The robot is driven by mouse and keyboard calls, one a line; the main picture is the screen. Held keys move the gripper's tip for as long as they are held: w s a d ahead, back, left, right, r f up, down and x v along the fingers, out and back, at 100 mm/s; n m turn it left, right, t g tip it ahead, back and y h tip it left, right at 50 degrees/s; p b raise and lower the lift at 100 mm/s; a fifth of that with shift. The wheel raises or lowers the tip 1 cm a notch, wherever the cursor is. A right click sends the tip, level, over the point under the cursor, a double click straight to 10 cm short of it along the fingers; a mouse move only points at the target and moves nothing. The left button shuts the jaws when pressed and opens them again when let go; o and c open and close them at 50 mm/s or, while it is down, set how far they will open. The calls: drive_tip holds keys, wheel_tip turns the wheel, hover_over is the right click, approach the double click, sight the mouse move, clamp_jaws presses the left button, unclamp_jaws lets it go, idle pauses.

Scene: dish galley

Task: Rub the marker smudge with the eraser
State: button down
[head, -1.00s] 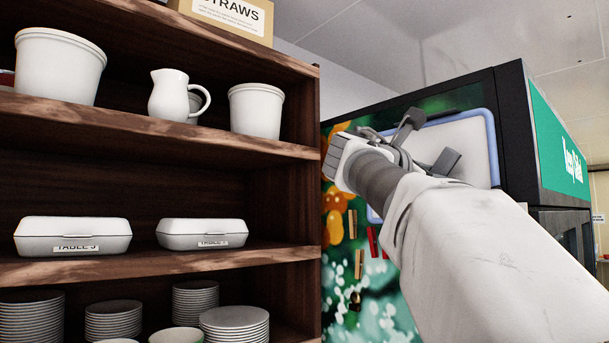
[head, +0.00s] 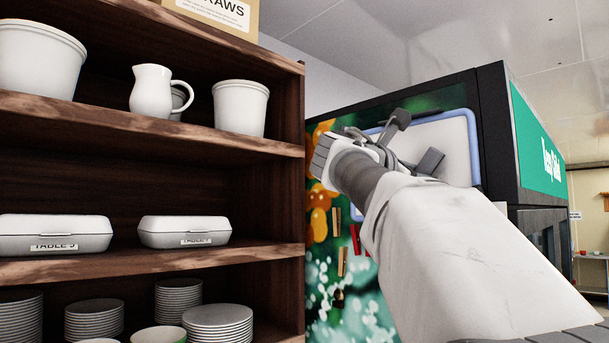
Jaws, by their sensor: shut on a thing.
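A white board with a pale blue frame (head: 463,141) is on the patterned side of the dark cabinet, right of the shelves. My gripper (head: 413,143) is in front of the board, seen from behind and below. Its grey fingers stand apart against the board's white face. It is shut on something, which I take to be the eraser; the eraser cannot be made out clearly. I cannot tell whether it touches the board. No marker smudge shows; my gripper and arm cover part of the board.
A wooden shelf unit (head: 150,258) stands close on the left, with a white pitcher (head: 151,95), tubs, lidded boxes (head: 185,231) and plate stacks. Red and wooden clips (head: 343,261) are on the cabinet side below the board. Open space lies at the far right.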

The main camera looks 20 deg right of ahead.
sight(447, 173)
drive_tip(key=shift+w+d, duration=0.2)
drive_tip(key=shift+d, duration=0.35)
drive_tip(key=shift+s+d+b, duration=0.15)
drive_tip(key=shift+s+d, duration=0.2)
drive_tip(key=shift+s, duration=0.55)
drive_tip(key=shift+s+d+b, duration=0.15)
drive_tip(key=shift+s+d, duration=0.15)
drive_tip(key=shift+s, duration=0.6)
drive_tip(key=shift+d, duration=0.15)
drive_tip(key=shift+w+a+p, duration=0.25)
drive_tip(key=shift+w+p, duration=0.05)
drive_tip(key=shift+w, duration=0.3)
drive_tip(key=shift+w+a+p, duration=0.25)
drive_tip(key=shift+w+p, duration=0.05)
drive_tip(key=shift+w, duration=0.35)
drive_tip(key=shift+w+a+p, duration=0.25)
drive_tip(key=shift+w+p, duration=0.05)
drive_tip(key=shift+w, duration=0.3)
drive_tip(key=shift+b+v, duration=0.8)
drive_tip(key=shift+v, duration=2.1)
